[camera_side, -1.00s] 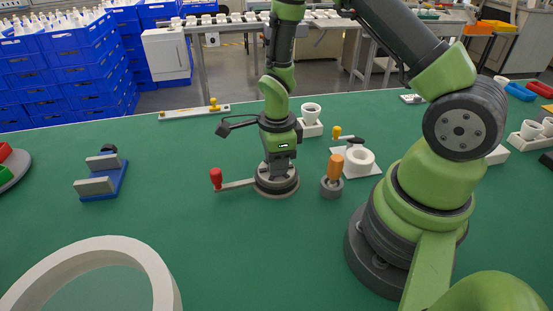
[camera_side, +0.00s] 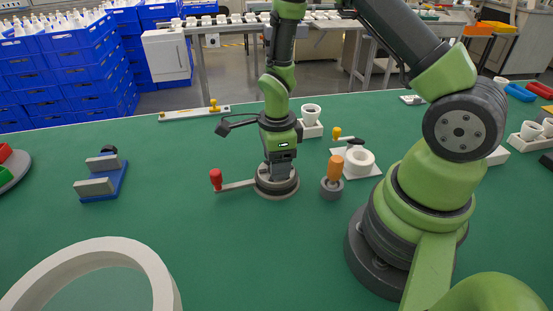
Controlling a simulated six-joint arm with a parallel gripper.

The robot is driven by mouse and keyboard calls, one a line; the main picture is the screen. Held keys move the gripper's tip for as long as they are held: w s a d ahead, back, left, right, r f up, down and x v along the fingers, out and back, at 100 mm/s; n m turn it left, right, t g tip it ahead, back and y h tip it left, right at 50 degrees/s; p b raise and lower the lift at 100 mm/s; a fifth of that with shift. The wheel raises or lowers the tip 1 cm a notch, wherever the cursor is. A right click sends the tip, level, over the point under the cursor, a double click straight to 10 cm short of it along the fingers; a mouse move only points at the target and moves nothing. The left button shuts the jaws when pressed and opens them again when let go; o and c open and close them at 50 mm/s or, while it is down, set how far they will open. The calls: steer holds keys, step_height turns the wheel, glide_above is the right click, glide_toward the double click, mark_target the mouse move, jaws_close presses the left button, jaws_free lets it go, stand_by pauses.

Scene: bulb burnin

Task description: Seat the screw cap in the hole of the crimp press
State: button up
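The crimp press appears to be the round grey base (camera_side: 277,187) in the middle of the table, with a lever to the left that ends in a red knob (camera_side: 216,178). My gripper (camera_side: 279,170) points straight down directly over this base, with its dark fingers at or just above its top. The fingers are small and dark here, so I cannot tell whether they are open or shut. I cannot make out the screw cap; the gripper and press may hide it. The hole of the press is hidden too.
An orange-handled tool (camera_side: 335,168) stands in a grey holder close to the right. Behind it are a white ring (camera_side: 360,158) on a plate and a white cup (camera_side: 311,112). A blue fixture (camera_side: 118,183) stands left; a large white ring (camera_side: 150,262) lies front left. Green table between is clear.

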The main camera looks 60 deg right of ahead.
steer(key=shift+r, duration=0.15)
step_height(320, 180, up, 10)
stand_by(0.5)
steer(key=s+a+r+n+t+y, duration=0.1)
steer(key=s+a+r+n+t, duration=0.2)
steer(key=s+r+n, duration=0.3)
steer(key=s+a+r+n+t+y, duration=0.1)
steer(key=s+a+r+n+t, duration=0.2)
steer(key=s+r+n, duration=0.3)
step_height(320, 180, up, 5)
steer(key=n+t, duration=0.1)
steer(key=n, duration=0.9)
steer(key=shift+s+a+n, duration=0.2)
steer(key=shift+s+n, duration=0.05)
steer(key=shift+n, duration=0.05)
